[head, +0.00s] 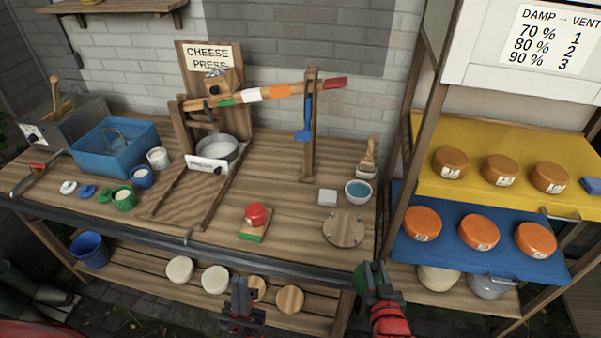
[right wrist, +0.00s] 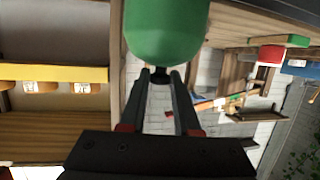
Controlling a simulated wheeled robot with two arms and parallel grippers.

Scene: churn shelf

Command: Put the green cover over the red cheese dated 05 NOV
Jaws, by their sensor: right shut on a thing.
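The green cover (right wrist: 165,32) is a dome whose small dark knob is pinched between the fingertips of my right gripper (right wrist: 160,80). In the head view the cover (head: 361,278) shows beside my right gripper (head: 374,277), in front of the table's right end. A red cheese (head: 257,213) sits uncovered on a small green-edged board (head: 251,238) at the table's front middle. It also shows in the right wrist view (right wrist: 271,54). I cannot read a date on it. My left gripper (head: 239,284) hangs before the table's front edge, apart from the cheese; its opening is unclear.
A round wooden board (head: 344,231), a white block (head: 327,198) and a blue-filled bowl (head: 358,191) stand right of the cheese. The cheese press (head: 208,115) is behind. Orange cheeses (head: 479,232) fill the right shelves, beside a wooden post (head: 408,170). Bare tabletop surrounds the red cheese.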

